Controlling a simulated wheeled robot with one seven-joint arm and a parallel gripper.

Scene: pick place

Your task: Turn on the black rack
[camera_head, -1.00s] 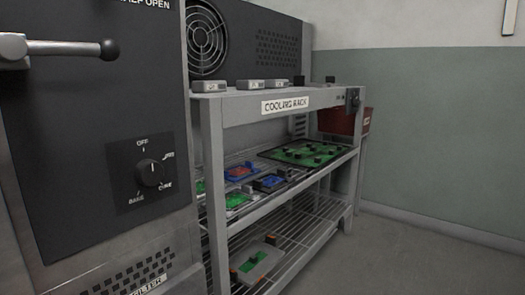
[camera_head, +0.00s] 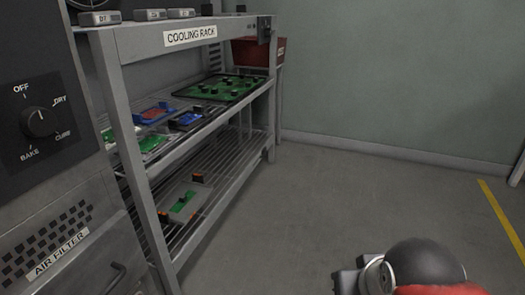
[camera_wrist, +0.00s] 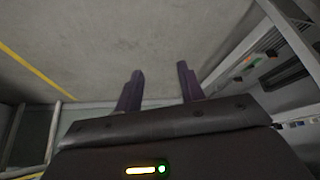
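The rack (camera_head: 133,45) labelled "COOLING RACK" stands at the left in the head view. Its frame looks grey, not black. A small black fitting (camera_head: 264,30) sits at the right end of its top rail; I cannot tell whether it is a switch. Part of the rack also shows at the right in the wrist view (camera_wrist: 268,38). My gripper (camera_wrist: 160,70) shows in the wrist view with its two dark fingers apart and nothing between them, above bare floor. In the head view, part of my arm shows at the bottom right; the fingers do not.
A green board (camera_head: 222,88) and smaller boards lie on the middle shelf. A grey board (camera_head: 185,199) lies below. An oven knob (camera_head: 38,122) is at the left, pointing near OFF. A red bin (camera_head: 258,52) stands behind the rack. The floor (camera_head: 340,200) to the right is clear.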

